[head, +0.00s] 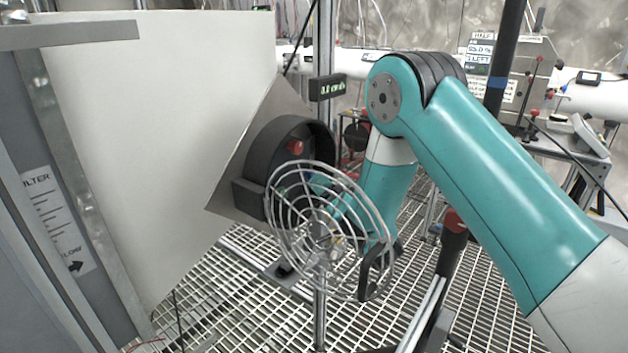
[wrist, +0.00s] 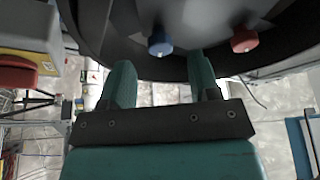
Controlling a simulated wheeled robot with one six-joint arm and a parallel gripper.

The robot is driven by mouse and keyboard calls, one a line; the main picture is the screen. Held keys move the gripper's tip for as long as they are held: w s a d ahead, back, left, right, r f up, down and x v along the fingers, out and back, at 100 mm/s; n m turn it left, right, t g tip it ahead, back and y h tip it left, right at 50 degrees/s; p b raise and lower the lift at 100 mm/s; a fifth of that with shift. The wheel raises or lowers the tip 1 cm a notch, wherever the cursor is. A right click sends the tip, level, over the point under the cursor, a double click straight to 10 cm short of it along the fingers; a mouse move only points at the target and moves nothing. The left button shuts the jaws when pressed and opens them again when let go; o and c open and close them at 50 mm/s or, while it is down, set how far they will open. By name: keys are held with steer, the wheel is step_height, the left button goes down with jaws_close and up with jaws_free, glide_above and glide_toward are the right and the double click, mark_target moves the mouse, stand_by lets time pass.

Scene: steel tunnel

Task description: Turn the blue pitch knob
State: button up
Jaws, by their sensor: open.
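The blue knob (wrist: 159,44) sits on the dark round housing at the top of the wrist view. A red knob (wrist: 243,39) is to its right on the same housing; it also shows in the head view (head: 295,147). My gripper (wrist: 160,64) is open, with teal fingers pointing up toward the housing. The blue knob appears between the two fingertips and just beyond them; I see no clear contact. In the head view my gripper is partly hidden behind the wire fan guard, and the blue knob is hard to make out there.
The wire fan guard (head: 330,232) stands in front of the dark housing (head: 262,150), close to my arm. A large pale panel (head: 150,120) is on the left. A black post (head: 505,60) rises behind my arm. The grated floor (head: 240,315) is mostly open.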

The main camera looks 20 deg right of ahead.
steer(key=shift+p+x, duration=0.65)
steer(key=shift+x, duration=1.3)
steer(key=c, duration=0.9)
steer(key=shift+n, duration=0.4)
steer(key=n+y+p, duration=0.1)
steer(key=n, duration=0.2)
steer(key=n+y, duration=0.2)
steer(key=n, duration=0.1)
steer(key=shift+d+f+n+y+p, duration=0.1)
steer(key=shift+n+y+p, duration=0.2)
steer(key=shift+n+p, duration=0.1)
steer(key=n+y+b, duration=0.1)
steer(key=n, duration=0.2)
steer(key=shift+f+g+y+b, duration=0.15)
steer(key=shift+g+y+b, duration=0.25)
steer(key=shift+n+b, duration=0.4)
steer(key=shift+n, duration=0.3)
steer(key=shift+y, duration=0.4)
